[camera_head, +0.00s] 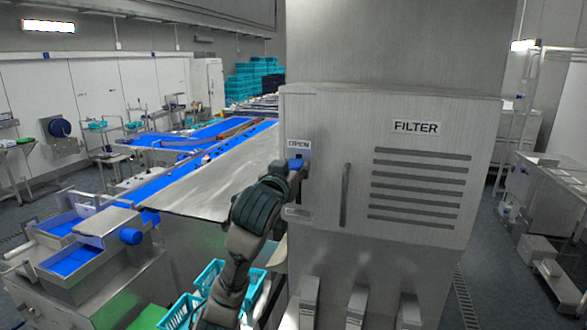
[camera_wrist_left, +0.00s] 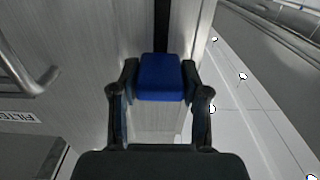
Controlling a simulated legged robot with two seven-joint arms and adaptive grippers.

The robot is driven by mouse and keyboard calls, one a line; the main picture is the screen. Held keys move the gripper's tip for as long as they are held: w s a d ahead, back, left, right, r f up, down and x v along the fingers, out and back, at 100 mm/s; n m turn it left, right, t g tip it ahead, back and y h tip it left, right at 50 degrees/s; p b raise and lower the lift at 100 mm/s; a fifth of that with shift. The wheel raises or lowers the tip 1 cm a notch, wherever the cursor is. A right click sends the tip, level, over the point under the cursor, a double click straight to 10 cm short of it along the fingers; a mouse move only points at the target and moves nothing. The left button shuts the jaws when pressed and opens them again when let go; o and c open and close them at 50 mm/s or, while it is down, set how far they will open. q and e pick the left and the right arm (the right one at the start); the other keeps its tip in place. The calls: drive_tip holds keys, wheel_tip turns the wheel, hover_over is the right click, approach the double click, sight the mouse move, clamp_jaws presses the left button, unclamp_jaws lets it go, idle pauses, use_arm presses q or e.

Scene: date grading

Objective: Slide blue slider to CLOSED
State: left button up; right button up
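The blue slider (camera_head: 295,163) sits on the left part of the grey filter cabinet's front, just below the OPEN label (camera_head: 299,145). My left gripper (camera_head: 296,171) is at the slider, its arm rising from below. In the left wrist view the blue slider (camera_wrist_left: 160,78) lies between the two fingertips of my left gripper (camera_wrist_left: 160,85), which touch or nearly touch its sides; the gripper looks shut on it. A dark slot (camera_wrist_left: 161,28) runs on beyond the slider. A lower label (camera_head: 297,212) is partly hidden and unreadable. My right gripper is not in view.
The cabinet (camera_head: 330,130) has a vertical handle (camera_head: 346,195) right of the slider, then a FILTER label (camera_head: 416,127) and vents. A metal table and blue conveyors (camera_head: 165,170) stand to the left. Teal baskets (camera_head: 182,312) are below beside my forearm.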

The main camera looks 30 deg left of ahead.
use_arm(q)
clamp_jaws()
wheel_tip(320, 180, down, 10)
drive_tip(key=b, duration=0.7)
drive_tip(key=shift+r, duration=0.2)
drive_tip(key=shift+f, duration=0.4)
drive_tip(key=shift+w+f, duration=0.1)
drive_tip(key=o, duration=0.9)
unclamp_jaws()
drive_tip(key=shift+o, duration=1.2)
drive_tip(key=shift+a, duration=0.1)
drive_tip(key=v, duration=1.2)
